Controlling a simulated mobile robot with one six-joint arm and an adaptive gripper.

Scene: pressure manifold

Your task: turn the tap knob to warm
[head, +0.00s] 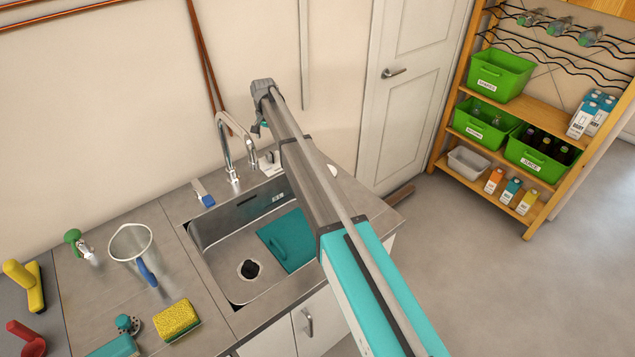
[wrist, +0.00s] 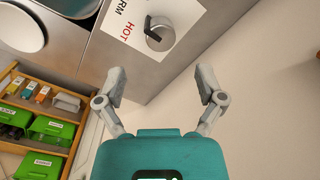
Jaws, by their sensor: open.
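The tap knob (wrist: 163,38) is a round grey metal knob with a black pointer, set on a white label (wrist: 183,13) on the steel surface. Red "HOT" stands beside the knob, and "RM" shows at the label's cut-off edge. The pointer's outer end appears to lie toward "HOT". My gripper (wrist: 160,84) is open and empty, its two fingers apart, with the knob ahead of and between them, not touching. In the head view my gripper (head: 259,122) hangs near the wall, right of the chrome tap (head: 236,150).
A shelf (head: 530,110) with green bins stands at the right. The floor between is clear.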

